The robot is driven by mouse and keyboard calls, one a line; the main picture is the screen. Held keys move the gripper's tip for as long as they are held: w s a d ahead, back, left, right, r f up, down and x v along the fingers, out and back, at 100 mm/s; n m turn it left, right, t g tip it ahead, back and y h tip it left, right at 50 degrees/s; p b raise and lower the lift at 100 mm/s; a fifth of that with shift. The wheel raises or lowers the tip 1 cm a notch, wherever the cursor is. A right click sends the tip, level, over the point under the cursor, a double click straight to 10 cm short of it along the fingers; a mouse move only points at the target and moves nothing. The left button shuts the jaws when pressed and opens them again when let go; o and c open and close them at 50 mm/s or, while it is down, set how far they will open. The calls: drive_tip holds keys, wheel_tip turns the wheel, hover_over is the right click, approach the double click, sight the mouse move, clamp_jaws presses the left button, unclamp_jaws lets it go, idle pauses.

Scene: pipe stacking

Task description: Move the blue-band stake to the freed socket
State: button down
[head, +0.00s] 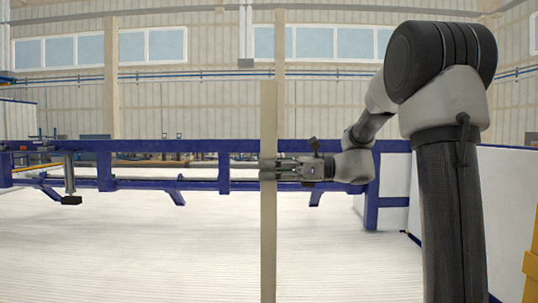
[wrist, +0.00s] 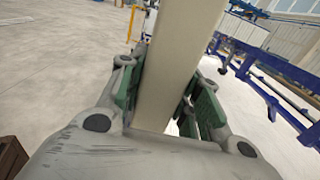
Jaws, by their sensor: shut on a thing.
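A long beige stake (head: 268,225) stands upright in the head view, and its lower end runs out of the bottom of the picture. My gripper (head: 268,170) is shut on it at about mid-height of the visible part. In the wrist view the stake (wrist: 180,60) runs between the green-padded fingers of my gripper (wrist: 158,108), with a pad on each side. No blue band shows on the visible part of the stake. No socket is in view.
A blue steel frame (head: 225,172) spans the background behind the stake and also shows in the wrist view (wrist: 262,62). A white panel (head: 500,190) and a yellow object (head: 531,262) stand at the right. The pale floor (head: 130,250) at the left is clear.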

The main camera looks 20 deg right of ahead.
hover_over(271, 219)
drive_tip(key=w, duration=0.2)
drive_tip(key=shift+f, duration=3.1)
drive_tip(key=shift+d+f, duration=0.2)
drive_tip(key=shift+f, duration=0.3)
drive_tip(key=shift+f, duration=1.05)
drive_tip(key=shift+f, duration=1.25)
drive_tip(key=shift+f, duration=1.1)
drive_tip(key=c, duration=0.9)
unclamp_jaws()
drive_tip(key=shift+c, duration=0.2)
